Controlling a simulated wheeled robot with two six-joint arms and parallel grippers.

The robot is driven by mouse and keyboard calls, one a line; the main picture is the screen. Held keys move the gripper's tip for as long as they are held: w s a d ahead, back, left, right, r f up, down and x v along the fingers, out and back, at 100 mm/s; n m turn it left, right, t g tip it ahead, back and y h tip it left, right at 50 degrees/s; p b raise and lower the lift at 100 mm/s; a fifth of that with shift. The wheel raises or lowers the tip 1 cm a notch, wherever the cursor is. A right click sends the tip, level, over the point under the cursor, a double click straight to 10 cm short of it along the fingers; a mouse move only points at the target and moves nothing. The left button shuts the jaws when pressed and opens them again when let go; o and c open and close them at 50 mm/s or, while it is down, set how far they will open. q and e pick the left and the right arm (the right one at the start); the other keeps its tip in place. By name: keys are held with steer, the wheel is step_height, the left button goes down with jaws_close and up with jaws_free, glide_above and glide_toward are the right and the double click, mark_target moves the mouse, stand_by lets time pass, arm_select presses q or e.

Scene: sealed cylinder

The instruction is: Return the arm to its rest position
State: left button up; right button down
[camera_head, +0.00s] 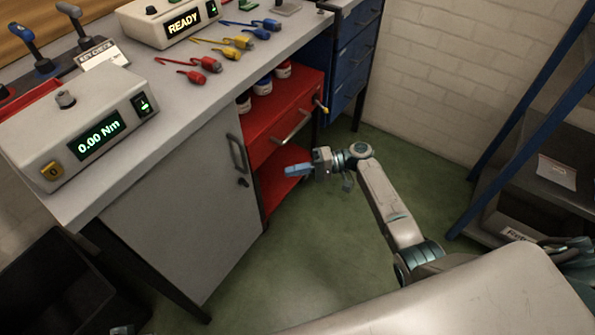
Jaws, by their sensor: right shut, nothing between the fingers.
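My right arm reaches in from the lower right over the green floor. My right gripper (297,170) points left, in front of the red cabinet's lower part; its blue fingers are shut with nothing between them. I cannot tell whether it touches the cabinet. Only a small bluish tip of what seems to be my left gripper (122,330) shows at the bottom left edge. The rest of it is out of frame, so its jaws cannot be judged.
The grey workbench (190,105) bears a "0.00 Nm" meter (85,125), a "READY" box (168,20) and several coloured connectors. The red cabinet (285,120) holds jars on top. A blue-framed shelf (540,175) stands right. Green floor (290,260) is clear between.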

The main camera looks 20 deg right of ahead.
arm_select(q)
steer(key=shift+a, duration=0.4)
steer(key=shift+w, duration=0.1)
